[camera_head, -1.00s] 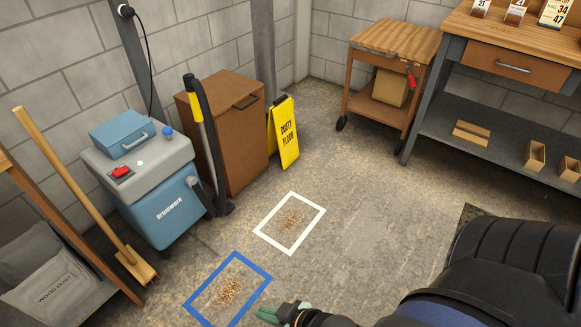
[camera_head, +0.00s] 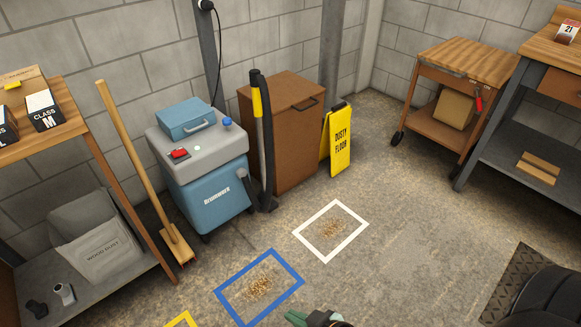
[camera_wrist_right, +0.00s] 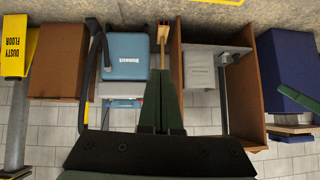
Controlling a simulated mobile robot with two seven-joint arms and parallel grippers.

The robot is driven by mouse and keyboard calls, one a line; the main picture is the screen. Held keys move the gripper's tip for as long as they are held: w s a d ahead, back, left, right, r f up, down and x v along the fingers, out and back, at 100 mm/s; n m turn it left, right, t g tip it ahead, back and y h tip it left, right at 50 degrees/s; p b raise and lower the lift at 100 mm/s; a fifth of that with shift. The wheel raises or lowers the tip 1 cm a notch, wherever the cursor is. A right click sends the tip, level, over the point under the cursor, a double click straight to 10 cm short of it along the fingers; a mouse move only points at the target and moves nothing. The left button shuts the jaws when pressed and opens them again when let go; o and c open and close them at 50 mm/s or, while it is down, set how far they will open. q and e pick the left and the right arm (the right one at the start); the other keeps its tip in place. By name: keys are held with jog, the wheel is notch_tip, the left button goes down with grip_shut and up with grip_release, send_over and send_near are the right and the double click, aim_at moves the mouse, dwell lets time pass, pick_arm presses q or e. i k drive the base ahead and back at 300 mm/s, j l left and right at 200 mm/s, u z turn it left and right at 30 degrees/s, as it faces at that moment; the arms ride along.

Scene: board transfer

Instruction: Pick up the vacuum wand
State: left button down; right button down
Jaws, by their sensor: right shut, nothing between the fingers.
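The vacuum wand (camera_head: 259,130) is a black tube with a yellow grip section. It stands nearly upright between the blue and grey vacuum (camera_head: 208,180) and a brown cabinet, its dark foot on the floor. My right gripper (camera_head: 297,318) shows at the bottom edge of the head view, in front of the wand and well apart from it. Its green fingers (camera_wrist_right: 160,105) are shut and empty in the right wrist view. That view looks upside down and also shows the vacuum (camera_wrist_right: 128,55).
A brown cabinet (camera_head: 290,115) and a yellow floor sign (camera_head: 340,142) stand right of the wand. A broom (camera_head: 133,140) leans left of the vacuum, beside a shelf. Blue and white floor frames surround debris. Open floor lies in the middle.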

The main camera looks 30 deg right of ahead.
aim_at(257, 99)
jog(key=i+l, duration=0.2)
jog(key=l, duration=0.15)
jog(key=i+l+u, duration=0.1)
jog(key=l, duration=0.3)
jog(key=i+l+u, duration=0.1)
jog(key=i+l, duration=0.35)
jog(key=l, duration=0.3)
